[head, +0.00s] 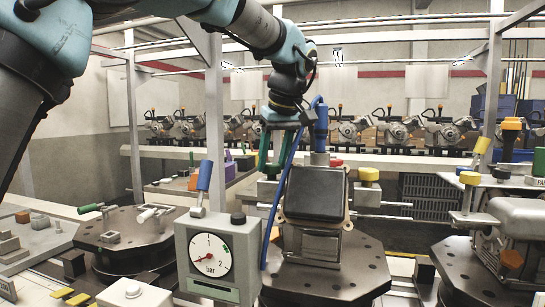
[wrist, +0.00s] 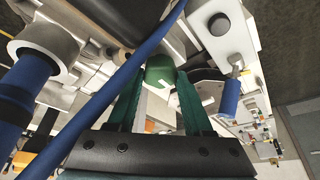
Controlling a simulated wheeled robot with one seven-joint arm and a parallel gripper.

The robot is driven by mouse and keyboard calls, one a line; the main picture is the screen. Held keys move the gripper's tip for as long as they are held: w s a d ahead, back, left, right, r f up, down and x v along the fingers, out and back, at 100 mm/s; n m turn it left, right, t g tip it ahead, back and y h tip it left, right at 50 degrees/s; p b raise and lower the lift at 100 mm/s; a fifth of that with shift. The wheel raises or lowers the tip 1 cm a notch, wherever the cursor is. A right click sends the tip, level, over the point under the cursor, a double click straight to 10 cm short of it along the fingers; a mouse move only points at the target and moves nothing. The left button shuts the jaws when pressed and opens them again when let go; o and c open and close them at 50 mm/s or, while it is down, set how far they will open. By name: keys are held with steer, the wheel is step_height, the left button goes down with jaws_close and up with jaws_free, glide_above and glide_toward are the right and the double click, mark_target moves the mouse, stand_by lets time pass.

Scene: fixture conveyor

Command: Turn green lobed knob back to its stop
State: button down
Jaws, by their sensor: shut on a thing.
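The green lobed knob (wrist: 159,69) shows in the wrist view with a pale mark on its face. It sits between the two dark green fingers of my gripper (wrist: 161,77), which are shut on it. In the head view my gripper (head: 275,168) points down just left of the dark block on the central turntable. The fingers and nearby parts hide most of the knob there. How far the knob is turned cannot be told.
A blue hose (wrist: 102,90) crosses close to my left finger in the wrist view. A gauge box (head: 212,256) with a blue-handled lever (head: 204,176) stands in front. The dark-topped block (head: 315,193) is close on the right, with a yellow knob (head: 368,175) beyond.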

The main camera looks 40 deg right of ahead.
stand_by(0.4)
steer(key=shift+c, duration=1.5)
jaws_free()
steer(key=d+v, duration=0.1)
steer(key=v, duration=0.9)
steer(key=shift+s+a+r+b, duration=0.25)
steer(key=shift+a+r+b, duration=0.1)
steer(key=shift+a+b, duration=0.1)
